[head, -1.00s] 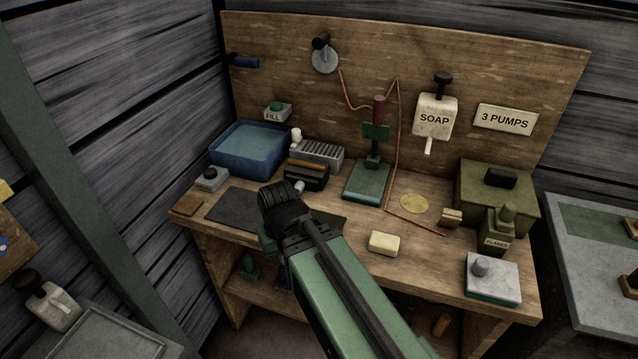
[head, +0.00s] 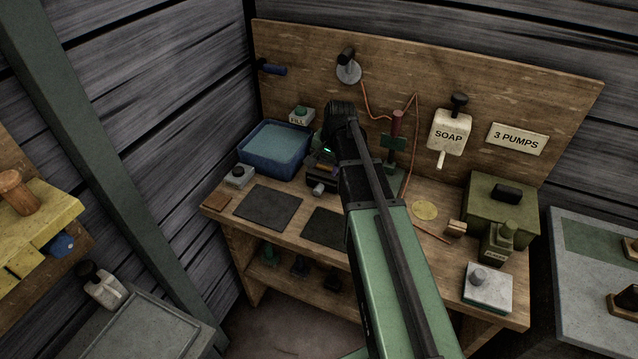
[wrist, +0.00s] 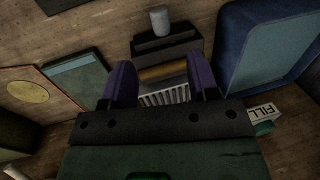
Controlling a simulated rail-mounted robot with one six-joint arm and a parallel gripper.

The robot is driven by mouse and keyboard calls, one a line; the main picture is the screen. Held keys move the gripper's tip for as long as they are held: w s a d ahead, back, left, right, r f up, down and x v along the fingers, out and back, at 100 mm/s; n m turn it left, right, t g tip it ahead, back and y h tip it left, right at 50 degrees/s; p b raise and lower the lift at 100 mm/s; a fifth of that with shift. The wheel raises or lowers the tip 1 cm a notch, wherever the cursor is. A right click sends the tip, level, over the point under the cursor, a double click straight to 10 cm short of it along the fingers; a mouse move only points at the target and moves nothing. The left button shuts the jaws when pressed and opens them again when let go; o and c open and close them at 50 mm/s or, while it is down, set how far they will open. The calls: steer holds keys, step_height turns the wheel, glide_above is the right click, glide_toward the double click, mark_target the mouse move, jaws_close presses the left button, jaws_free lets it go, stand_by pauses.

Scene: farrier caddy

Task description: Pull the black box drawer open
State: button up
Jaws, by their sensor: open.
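The black box (head: 322,180) sits on the workbench, partly hidden by my arm. Its drawer has a round grey knob (head: 318,189) on the front. In the wrist view the black box (wrist: 165,48) is at the top centre, with the knob (wrist: 159,19) above it and a brown strip on its near side. The drawer looks shut. My gripper (wrist: 162,74) is open and empty, its two purple fingers apart above the brown strip and the grey slotted block (wrist: 166,96). It touches nothing that I can see. In the head view its fingers are hidden.
The blue basin (head: 272,145) stands left of the box. A green press base (wrist: 78,80) is on the other side. Dark mats (head: 268,207) lie in front. The soap dispenser (head: 450,132) and olive box (head: 503,205) are to the right.

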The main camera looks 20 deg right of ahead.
mark_target(319, 188)
steer(key=f+b, duration=0.3)
steer(key=w+a+f+b, duration=0.1)
steer(key=f+b, duration=0.6)
steer(key=f, duration=0.1)
steer(key=shift+w+a, duration=0.25)
steer(key=shift+r, duration=0.2)
